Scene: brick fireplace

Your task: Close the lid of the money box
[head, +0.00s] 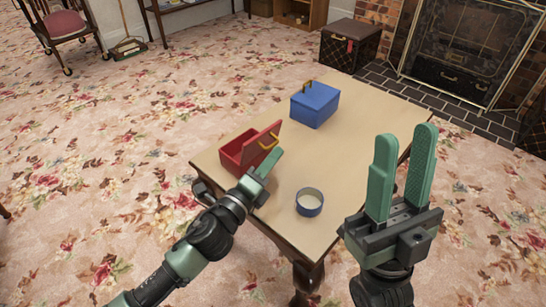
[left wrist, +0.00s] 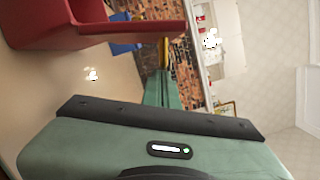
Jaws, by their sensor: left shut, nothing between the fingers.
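The red money box (head: 236,152) sits on the table's left part with its lid (head: 262,142) raised and tilted. A gold handle (head: 268,141) is on the lid's outer face. My left gripper (head: 277,153) is shut and empty, its green fingertips close by the lid's handle side; I cannot tell whether they touch it. In the left wrist view the red box (left wrist: 62,34) is at upper left, and the gold handle (left wrist: 164,50) shows just beyond the fingers (left wrist: 165,88). My right gripper (head: 404,135) is open and empty, over the table's right side.
A closed blue box (head: 315,106) with a gold handle stands farther back on the table (head: 345,150). A small blue-rimmed bowl (head: 309,202) is near the front edge, between my arms. A dark chest (head: 349,46) and fireplace (head: 465,50) stand beyond. Patterned carpet surrounds the table.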

